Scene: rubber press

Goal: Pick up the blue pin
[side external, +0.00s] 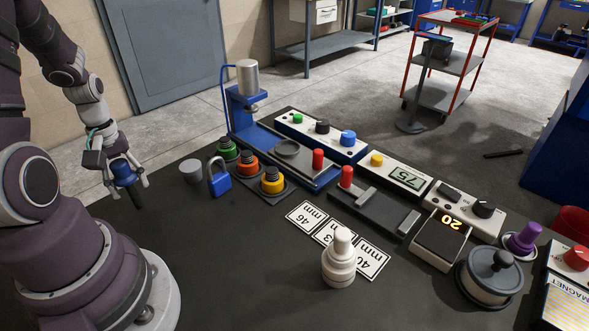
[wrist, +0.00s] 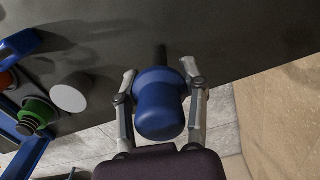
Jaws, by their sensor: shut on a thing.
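The blue pin (side external: 124,172) has a blue rounded head and a dark shaft pointing down. My gripper (side external: 126,184) is shut on its blue head, at the left side of the table in the side view. The pin appears held above the table's left edge area; the exact gap is hard to tell. In the wrist view, the blue head (wrist: 160,103) sits between both fingers of my gripper (wrist: 160,78), and the dark shaft extends beyond the fingertips.
Beyond are green, orange and yellow knobs (side external: 246,164) and a blue press (side external: 247,108). A cream stepped piece (side external: 340,262) stands at front. The dark table (side external: 235,240) is clear at front left.

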